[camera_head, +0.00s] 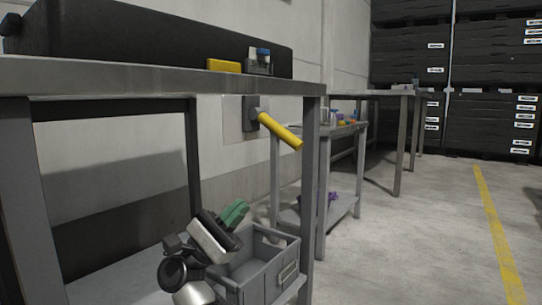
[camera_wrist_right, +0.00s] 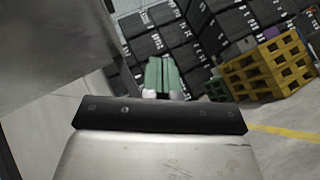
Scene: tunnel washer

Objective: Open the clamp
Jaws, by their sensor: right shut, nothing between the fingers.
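My right gripper (camera_head: 238,210) is low in front of the table, with its green fingers pointing up and to the right. The fingers are shut and empty; they also show in the right wrist view (camera_wrist_right: 162,76). A yellow lever handle (camera_head: 280,130) slants down from a dark mount on a grey plate behind the table's right end. On the tabletop are a yellow block (camera_head: 224,65) and a small grey and blue fitting (camera_head: 260,62). I cannot tell which of these is the clamp. My right gripper is below them all, apart from them. My left gripper is not in view.
The metal table (camera_head: 160,75) carries a long black body (camera_head: 150,35). A grey crate (camera_head: 262,272) stands beside my right gripper, close to the table leg (camera_head: 308,190). More tables run along the wall. The floor at right is clear, with black crates (camera_head: 490,90) beyond.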

